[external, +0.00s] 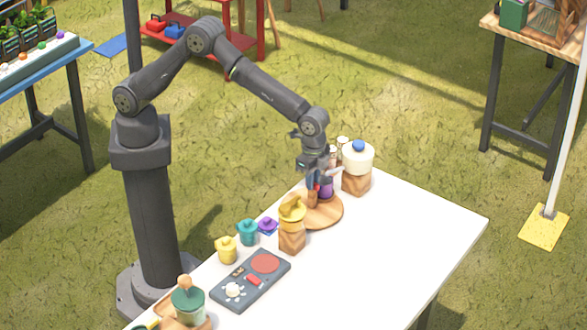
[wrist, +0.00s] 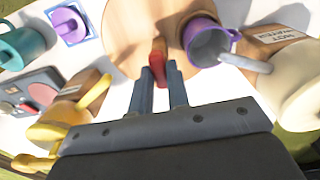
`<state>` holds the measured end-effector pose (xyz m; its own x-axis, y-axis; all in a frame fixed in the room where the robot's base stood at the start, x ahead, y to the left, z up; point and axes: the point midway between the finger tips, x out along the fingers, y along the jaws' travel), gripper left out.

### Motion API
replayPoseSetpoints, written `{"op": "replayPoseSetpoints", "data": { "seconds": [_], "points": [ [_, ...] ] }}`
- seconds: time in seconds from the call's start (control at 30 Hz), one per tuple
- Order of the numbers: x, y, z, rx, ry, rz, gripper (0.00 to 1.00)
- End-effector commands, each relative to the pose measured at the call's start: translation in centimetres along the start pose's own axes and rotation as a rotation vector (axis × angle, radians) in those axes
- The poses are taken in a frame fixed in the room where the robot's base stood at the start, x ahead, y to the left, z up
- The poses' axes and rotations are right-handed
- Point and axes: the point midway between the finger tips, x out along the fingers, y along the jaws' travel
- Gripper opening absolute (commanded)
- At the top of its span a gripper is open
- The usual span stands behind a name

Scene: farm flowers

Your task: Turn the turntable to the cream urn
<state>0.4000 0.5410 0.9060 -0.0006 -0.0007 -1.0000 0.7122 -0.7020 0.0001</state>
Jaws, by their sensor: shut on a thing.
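The turntable (external: 325,215) is a round wooden disc on the white table; it fills the top middle of the wrist view (wrist: 128,35). A red upright handle (wrist: 159,50) stands near its edge. My gripper (wrist: 163,78) is shut on this handle; it also shows in the external view (external: 316,180). A purple can with a grey inside (wrist: 205,42) stands on the turntable, its grey spout pointing right towards the cream urn (wrist: 292,92). The cream urn, with a blue knob, sits on a wooden block (external: 356,183) beside the turntable in the external view (external: 357,157).
A yellow vessel (external: 291,210) on a wooden block stands close to the turntable's near side. A dark control panel (external: 250,281), a teal pot (external: 247,232), a small yellow pot (external: 227,250) and a purple item (external: 267,226) lie beyond. The table's right part is clear.

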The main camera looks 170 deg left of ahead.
Motion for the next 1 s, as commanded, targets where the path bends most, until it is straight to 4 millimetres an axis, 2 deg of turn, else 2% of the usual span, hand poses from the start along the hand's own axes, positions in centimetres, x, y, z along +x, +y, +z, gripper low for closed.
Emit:
{"op": "replayPoseSetpoints", "data": {
  "seconds": [0.6, 0.63, 0.73, 1.0],
  "points": [
    [-0.23, -0.02, -0.13, 0.025, 0.005, -0.001, 0.0],
    [-0.23, -0.01, -0.13, 0.025, 0.005, -0.001, 0.17],
    [-0.19, -0.01, -0.11, 0.024, 0.004, -0.001, 0.37],
    [-0.11, -0.01, -0.05, 0.023, 0.002, 0.0, 0.37]
  ]
}}
